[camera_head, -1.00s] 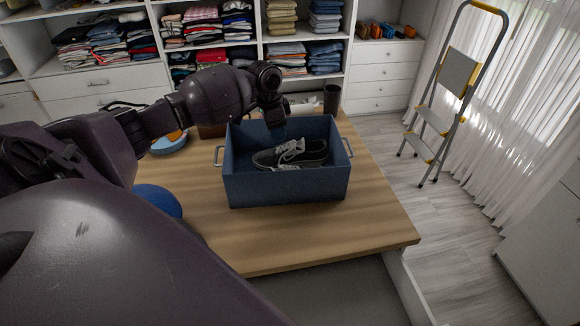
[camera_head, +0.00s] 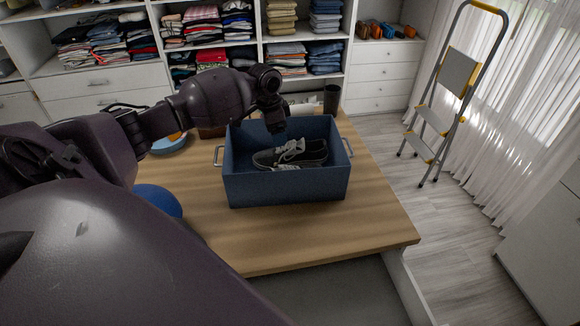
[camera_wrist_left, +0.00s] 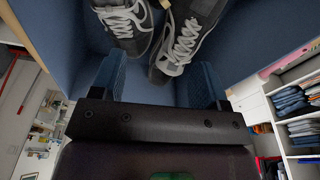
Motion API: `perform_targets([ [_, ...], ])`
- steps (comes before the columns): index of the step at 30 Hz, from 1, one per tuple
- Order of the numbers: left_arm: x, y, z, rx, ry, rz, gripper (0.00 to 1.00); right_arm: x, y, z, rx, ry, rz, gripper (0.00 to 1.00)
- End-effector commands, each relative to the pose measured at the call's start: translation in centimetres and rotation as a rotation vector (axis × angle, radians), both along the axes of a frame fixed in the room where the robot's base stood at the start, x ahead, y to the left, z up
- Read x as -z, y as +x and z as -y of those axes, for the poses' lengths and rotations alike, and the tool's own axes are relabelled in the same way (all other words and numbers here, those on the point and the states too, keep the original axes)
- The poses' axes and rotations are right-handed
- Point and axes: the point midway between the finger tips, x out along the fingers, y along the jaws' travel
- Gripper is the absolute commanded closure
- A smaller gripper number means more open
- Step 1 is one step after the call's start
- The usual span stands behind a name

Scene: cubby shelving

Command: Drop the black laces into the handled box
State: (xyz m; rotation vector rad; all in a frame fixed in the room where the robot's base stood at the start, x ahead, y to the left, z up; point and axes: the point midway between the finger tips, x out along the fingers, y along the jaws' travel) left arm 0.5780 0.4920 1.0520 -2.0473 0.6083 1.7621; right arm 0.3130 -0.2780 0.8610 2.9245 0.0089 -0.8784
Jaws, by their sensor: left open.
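A blue box (camera_head: 286,187) with a metal handle at each end stands open on the wooden table. A pair of black-and-grey shoes (camera_head: 310,153) with pale laces lies inside it; I see no separate black laces. The wrist view shows both shoes, the left one (camera_wrist_left: 125,20) and the right one (camera_wrist_left: 185,42), on the blue box floor. My left gripper (camera_head: 276,121) is over the box, pointing down behind the shoes. In the wrist view its two blue fingers (camera_wrist_left: 160,82) are apart with nothing held between them. My right gripper is not in view.
A blue round object (camera_head: 158,201) and a blue dish (camera_head: 170,146) are on the table's left. A dark cup (camera_head: 331,98) stands behind the box. Shelves of folded clothes line the back; a stepladder (camera_head: 440,115) stands right. The table's front right is clear.

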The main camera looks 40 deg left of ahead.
Motion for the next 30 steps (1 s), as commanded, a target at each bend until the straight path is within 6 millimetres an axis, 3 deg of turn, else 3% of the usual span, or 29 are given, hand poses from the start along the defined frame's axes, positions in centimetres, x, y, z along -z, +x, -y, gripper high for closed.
perform_targets([
  [18, -9.3, -1.1, -0.8, 0.001, 0.002, 0.001, 0.32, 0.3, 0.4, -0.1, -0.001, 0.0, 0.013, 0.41],
  [30, -10.3, -1.3, -0.8, 0.0, 0.0, 0.0, 0.32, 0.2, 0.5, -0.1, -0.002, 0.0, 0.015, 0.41],
])
